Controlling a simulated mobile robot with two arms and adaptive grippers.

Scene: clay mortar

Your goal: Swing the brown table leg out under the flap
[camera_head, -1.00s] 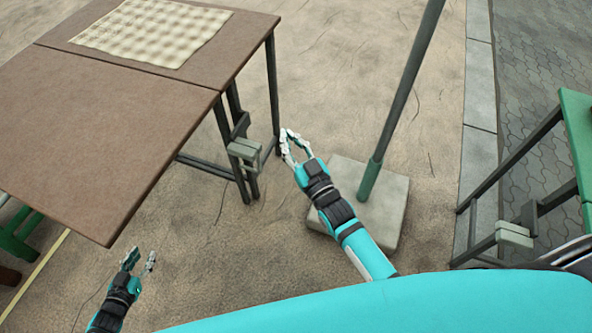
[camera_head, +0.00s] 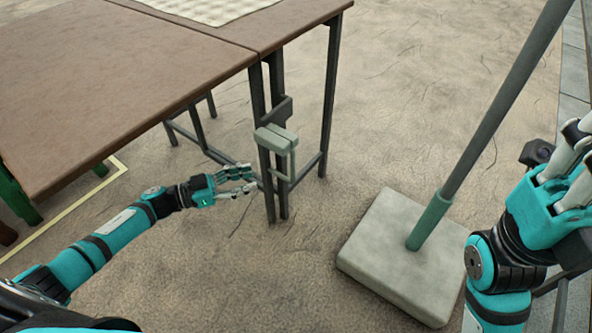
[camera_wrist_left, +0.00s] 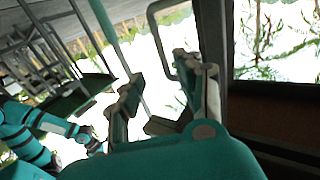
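The brown table has a fixed top (camera_head: 300,18) and a flap (camera_head: 110,75) on its near left side, which looks level with it. A dark leg (camera_head: 262,165) with a pale grey-green handle (camera_head: 276,138) stands upright near the seam, close beside another dark upright. My left gripper (camera_head: 252,180) is open and empty, low and just left of the leg; I cannot tell if it touches. The left wrist view shows its spread fingers (camera_wrist_left: 168,95), with a dark upright and a grey loop beyond. My right gripper (camera_head: 588,165) looks open at the right edge, its fingertips cut off.
A slanted pole (camera_head: 480,150) rises from a square pale base (camera_head: 395,250) right of the table. A pale textured sheet (camera_head: 205,8) lies on the fixed top. A yellowish strip (camera_head: 75,205) lies on the ground at left. Sandy ground is clear before the leg.

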